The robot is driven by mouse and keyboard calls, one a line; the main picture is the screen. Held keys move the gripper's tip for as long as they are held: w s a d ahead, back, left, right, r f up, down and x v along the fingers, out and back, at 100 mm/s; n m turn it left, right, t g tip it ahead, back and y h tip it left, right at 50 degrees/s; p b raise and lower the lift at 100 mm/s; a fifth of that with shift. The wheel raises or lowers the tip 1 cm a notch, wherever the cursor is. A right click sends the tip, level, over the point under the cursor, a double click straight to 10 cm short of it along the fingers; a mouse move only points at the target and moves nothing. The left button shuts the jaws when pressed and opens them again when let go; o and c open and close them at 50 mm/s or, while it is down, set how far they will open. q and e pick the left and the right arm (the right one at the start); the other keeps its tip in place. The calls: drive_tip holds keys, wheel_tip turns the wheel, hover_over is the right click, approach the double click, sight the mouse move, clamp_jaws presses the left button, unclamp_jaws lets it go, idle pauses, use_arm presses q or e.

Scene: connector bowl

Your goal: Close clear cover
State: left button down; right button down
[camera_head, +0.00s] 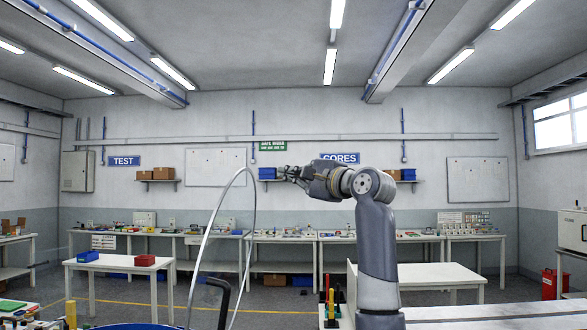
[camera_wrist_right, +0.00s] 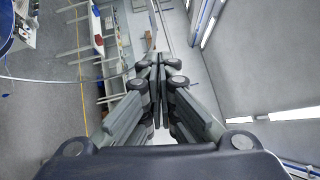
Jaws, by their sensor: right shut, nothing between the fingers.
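The clear cover shows as a thin grey rim (camera_head: 207,233) standing tilted up, nearly edge-on, at centre-left of the head view. Its see-through middle lets the room show. The blue rim of a round bowl (camera_head: 130,326) shows below it at the bottom edge, mostly cut off. My right gripper (camera_head: 281,174) is shut and empty, raised just right of the rim's top; I cannot tell whether it touches. In the right wrist view its fingers (camera_wrist_right: 158,62) are together, and the thin rim (camera_wrist_right: 60,82) curves in from the left towards them. My left gripper is out of view.
A black curved handle-like part (camera_head: 221,300) rises beside the bowl. A white table (camera_head: 120,263) with a red box (camera_head: 145,260) stands behind at left. Another white table (camera_head: 440,275) is at right. Benches line the back wall. The air above the bowl is mostly clear.

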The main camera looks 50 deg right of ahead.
drive_tip(key=p, duration=0.4)
approach(249, 171)
drive_tip(key=w+d, duration=0.2)
drive_tip(key=w, duration=0.1)
drive_tip(key=shift+w+a+r+p, duration=0.25)
drive_tip(key=shift+w+a+p, duration=0.1)
drive_tip(key=shift+w+a, duration=0.35)
drive_tip(key=shift+r, duration=0.1)
